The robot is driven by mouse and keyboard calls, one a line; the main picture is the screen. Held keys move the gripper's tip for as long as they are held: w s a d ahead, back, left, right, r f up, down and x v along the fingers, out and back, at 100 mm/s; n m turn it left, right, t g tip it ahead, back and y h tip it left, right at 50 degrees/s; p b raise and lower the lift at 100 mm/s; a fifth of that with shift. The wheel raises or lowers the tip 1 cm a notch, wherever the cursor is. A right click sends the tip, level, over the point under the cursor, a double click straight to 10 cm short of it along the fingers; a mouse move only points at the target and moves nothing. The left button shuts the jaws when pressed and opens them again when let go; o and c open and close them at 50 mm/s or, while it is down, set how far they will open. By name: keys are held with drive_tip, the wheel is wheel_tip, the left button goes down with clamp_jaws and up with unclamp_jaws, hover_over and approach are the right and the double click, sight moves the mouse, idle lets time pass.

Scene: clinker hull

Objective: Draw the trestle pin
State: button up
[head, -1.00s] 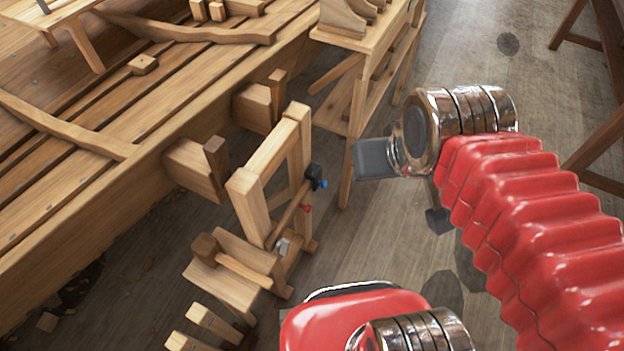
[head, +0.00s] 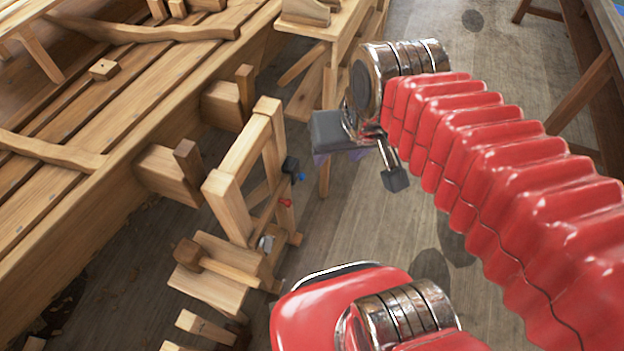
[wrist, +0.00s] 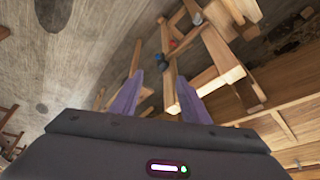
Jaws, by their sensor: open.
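A wooden trestle (head: 228,205) stands beside the hull, with a slanting bar across its frame. A dark block with a blue tip (head: 292,168) sits at the bar's upper end, with a small red piece (head: 286,202) below it and a grey metal piece (head: 266,243) lower down. I cannot tell which of these is the pin. My gripper (head: 322,158) is just right of the dark block, apart from it. In the wrist view my gripper (wrist: 160,74) is open and empty, its purple fingers spread; the blue tip (wrist: 159,57) shows just beyond them.
The planked hull (head: 60,200) fills the left, with wooden blocks (head: 170,172) jutting toward the trestle. A wooden stand (head: 325,35) is behind my gripper. Small wooden pieces (head: 205,328) lie in front of the trestle. Bare floor (head: 470,45) is open at the upper right.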

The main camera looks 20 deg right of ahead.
drive_tip(key=w+d+f+m+g+y, duration=0.2)
drive_tip(key=w+f+m+y, duration=0.5)
drive_tip(key=f, duration=0.4)
drive_tip(key=w+d+f+m+g+y, duration=0.2)
drive_tip(key=w+f+m+g+y, duration=0.15)
drive_tip(key=w+f+m, duration=0.55)
drive_tip(key=w+d+f+m+t+y, duration=0.1)
drive_tip(key=d+f+m+t+y, duration=0.15)
drive_tip(key=f, duration=0.45)
drive_tip(key=w+d+f+m+t+y, duration=0.1)
drive_tip(key=d+f+t+y, duration=0.15)
drive_tip(key=f, duration=0.45)
drive_tip(key=m+t+h, duration=0.1)
drive_tip(key=m+t, duration=0.6)
approach(304, 178)
drive_tip(key=w+v, duration=0.1)
drive_tip(key=v, duration=0.5)
drive_tip(key=shift+s+d+g, duration=0.2)
drive_tip(key=shift+s+g, duration=0.05)
drive_tip(key=x, duration=1.4)
drive_tip(key=shift+f, duration=0.1)
clamp_jaws()
